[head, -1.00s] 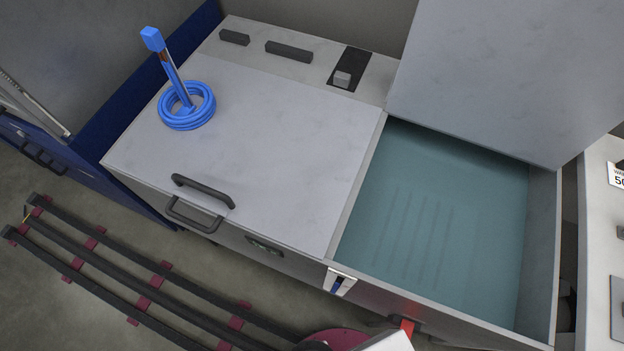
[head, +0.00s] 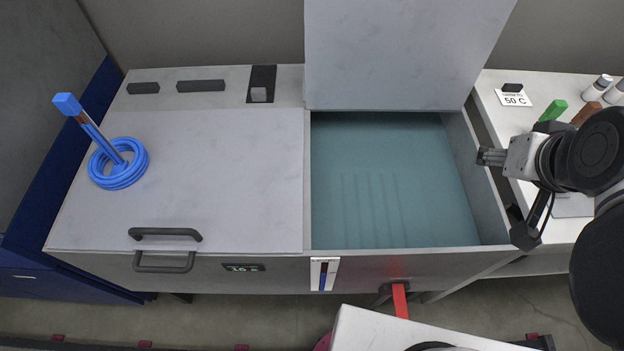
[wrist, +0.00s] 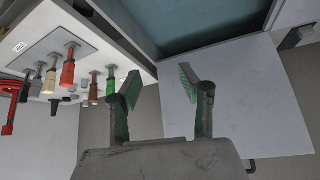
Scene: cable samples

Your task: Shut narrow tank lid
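The narrow tank (head: 490,222) stands open in the middle of the head view, with blue-green water (head: 390,190) inside. Its pale grey lid (head: 400,55) is raised upright at the back edge. In the wrist view the lid is the pale panel (wrist: 240,105) at the right, beyond the fingers, with the water (wrist: 215,22) above it. My gripper (head: 508,198) is near the tank's right wall in the head view, apart from the lid. Its two fingers are spread with nothing between them in the wrist view (wrist: 160,85).
The wide tank's lid (head: 220,170) is down at the left, with a blue coil (head: 118,175) and upright blue-topped piece on it. A right-hand bench (head: 500,110) holds a 50 C sign (head: 514,98) and bottles. A red lever (head: 400,300) projects below the narrow tank's front.

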